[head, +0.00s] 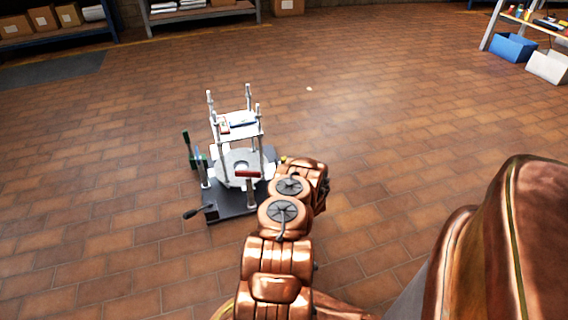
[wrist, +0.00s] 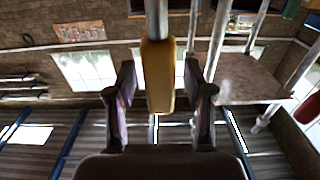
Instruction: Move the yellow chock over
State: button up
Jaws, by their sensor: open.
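The yellow chock (wrist: 157,75) shows in the wrist view, upright and elongated, at the lower end of a grey rod. My gripper (wrist: 158,85) is open, with one dark finger on each side of the chock and a visible gap on both sides. In the head view a small bit of yellow (head: 284,159) shows beside my wrist; the rest of the chock and my fingers are hidden behind my arm. The mast flange stand (head: 232,207) sits on the floor, with a dark base, a grey round flange (head: 240,168) and upright posts.
A white upper plate (head: 237,125) is carried on the posts. A black-ended lever (head: 196,212) sticks out at the stand's front left, and a red-brown handle (head: 248,174) is near the flange. Shelves stand at the back; the brick floor around the stand is clear.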

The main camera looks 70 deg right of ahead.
jog(key=shift+s+a+f, duration=0.1)
jog(key=shift+s+a, duration=0.3)
jog(key=shift+s, duration=0.1)
jog(key=v, duration=1)
jog(key=shift+s+a, duration=0.15)
jog(key=shift+a, duration=0.2)
